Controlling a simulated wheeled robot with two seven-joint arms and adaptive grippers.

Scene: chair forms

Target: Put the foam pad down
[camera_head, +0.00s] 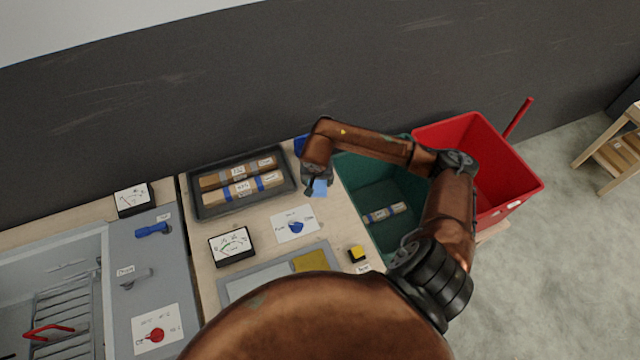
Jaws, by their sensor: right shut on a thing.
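My right gripper (317,183) points down over the wooden worktop, between the black tray and the green bin. It is shut on a small light blue piece, which looks like the foam pad (320,189). The gripper partly covers the pad, and I cannot tell whether the pad touches the worktop. My left gripper is not in view.
A black tray (194,203) holds two wrapped bars. A dial card (296,226), a meter (231,246), a grey tray (240,290) with a yellow pad (311,261), and a yellow block (356,253) lie nearby. A green bin (352,180) and red bin (490,150) stand right.

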